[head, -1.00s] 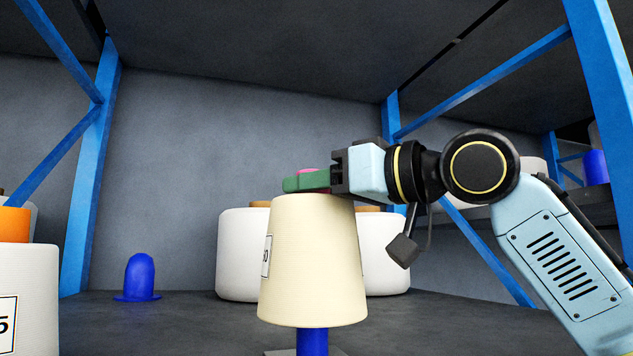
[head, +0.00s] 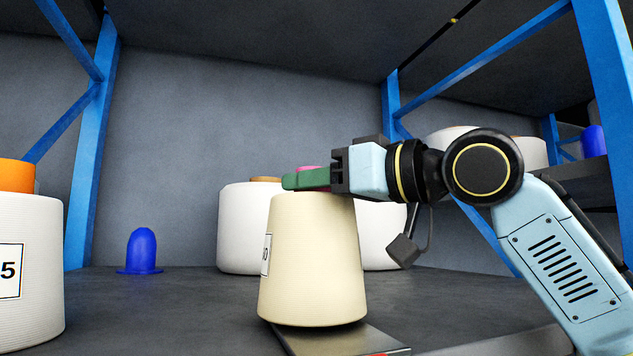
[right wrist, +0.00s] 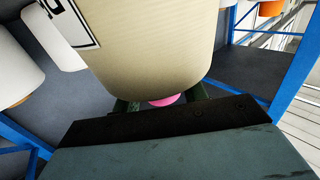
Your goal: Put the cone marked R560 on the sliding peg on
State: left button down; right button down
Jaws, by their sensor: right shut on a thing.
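The cream cone (head: 315,260) stands upright over a flat metal plate (head: 345,342) in the head view. Its label (head: 266,255) is turned to the left edge and I can read only part of it. No blue peg shows below the cone, and I cannot see inside it. My right gripper (head: 306,178) is shut at the cone's top, its green fingers on either side of the pink tip (head: 308,168). The right wrist view shows the cone (right wrist: 165,50) and the pink tip (right wrist: 165,100) between the fingers. My left gripper is not in view.
An empty blue peg (head: 140,251) stands at the back left. A white cone marked with a 5 (head: 30,290) is at the left edge. White bobbins (head: 240,228) stand behind the cream cone. Blue rack posts (head: 92,170) frame both sides.

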jog(key=shift+f, duration=0.2)
dwell(0.4)
jog(key=c, duration=0.7)
grip_release()
jog(key=shift+f, duration=0.1)
jog(key=b+v, duration=0.3)
jog(key=v, duration=1)
jog(key=shift+s+b, duration=0.25)
jog(key=shift+b, duration=0.15)
jog(key=shift+d, duration=0.1)
